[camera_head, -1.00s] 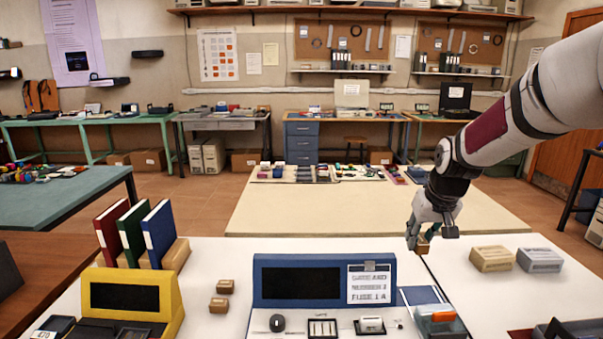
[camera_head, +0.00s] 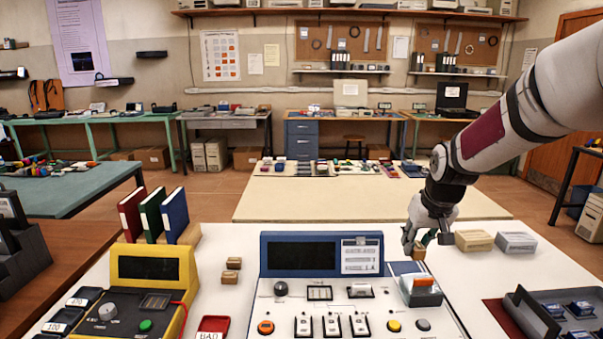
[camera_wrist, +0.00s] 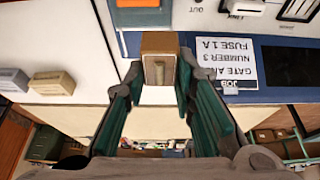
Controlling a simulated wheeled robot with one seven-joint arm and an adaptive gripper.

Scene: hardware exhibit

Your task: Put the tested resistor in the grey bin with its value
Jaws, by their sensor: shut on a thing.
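My gripper (camera_head: 429,238) is shut on a small brown block (camera_wrist: 160,45) beside the right end of the blue-backed test panel. The wrist view shows the block between the green finger pads (camera_wrist: 157,98), with a pale piece on its near face. The block is partly hidden by the fingers in the head view. A yellow meter (camera_head: 150,267) with a dark screen stands at the left. Dark grey bins with number labels (camera_head: 85,297) lie left of it; the labels are hard to read. I cannot pick out a resistor.
A red tray (camera_head: 212,324) marked BAD lies right of the meter. The test panel (camera_head: 320,300) fills the front middle. Tan and grey boxes (camera_head: 475,241) stand right of my gripper. A dark tray (camera_head: 545,318) holds blue parts.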

